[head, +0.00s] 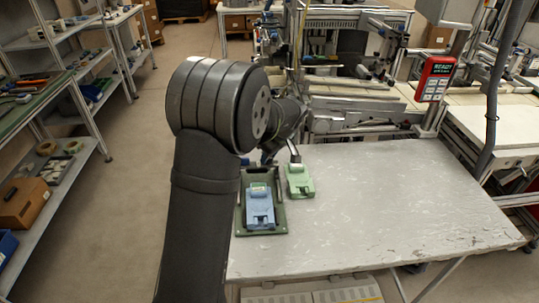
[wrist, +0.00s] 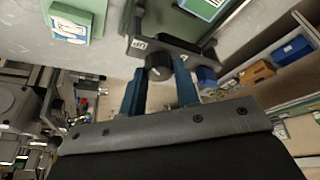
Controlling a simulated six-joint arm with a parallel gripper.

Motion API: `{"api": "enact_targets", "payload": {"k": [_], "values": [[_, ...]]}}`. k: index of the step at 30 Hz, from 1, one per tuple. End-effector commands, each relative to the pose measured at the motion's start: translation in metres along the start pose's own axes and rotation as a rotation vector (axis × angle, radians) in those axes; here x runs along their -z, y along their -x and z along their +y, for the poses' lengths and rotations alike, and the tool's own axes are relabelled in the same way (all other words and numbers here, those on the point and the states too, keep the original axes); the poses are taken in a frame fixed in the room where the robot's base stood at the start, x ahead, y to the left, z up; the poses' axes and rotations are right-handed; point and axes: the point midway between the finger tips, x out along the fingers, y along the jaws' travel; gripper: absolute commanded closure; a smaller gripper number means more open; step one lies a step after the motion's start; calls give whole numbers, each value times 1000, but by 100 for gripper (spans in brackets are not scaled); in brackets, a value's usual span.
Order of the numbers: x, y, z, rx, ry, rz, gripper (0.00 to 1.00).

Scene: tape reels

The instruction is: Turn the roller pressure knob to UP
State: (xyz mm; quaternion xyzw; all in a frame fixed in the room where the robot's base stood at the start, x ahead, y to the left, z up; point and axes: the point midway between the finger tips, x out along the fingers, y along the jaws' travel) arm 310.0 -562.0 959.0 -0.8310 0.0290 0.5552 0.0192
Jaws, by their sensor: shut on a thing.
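The dark round knob (wrist: 158,67) sits on a grey bracket (wrist: 178,48) in the upper middle of the wrist view. In the head view my arm hides the knob and the fingers.
A blue cartridge (head: 259,208) lies in a dark green tray (head: 277,226) on the white table (head: 380,200). A green cartridge (head: 299,182) lies beside it. A red box with a READY screen (head: 437,77) hangs at the right. Shelves (head: 68,160) stand left. The table's right side is clear.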

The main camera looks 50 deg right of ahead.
Motion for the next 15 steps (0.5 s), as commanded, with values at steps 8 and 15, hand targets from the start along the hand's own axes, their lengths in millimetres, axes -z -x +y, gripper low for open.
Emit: {"api": "enact_targets", "payload": {"k": [8,15], "values": [[0,1,0,-2,0,1,49],[0,4,0,-2,-1,1,49]]}}
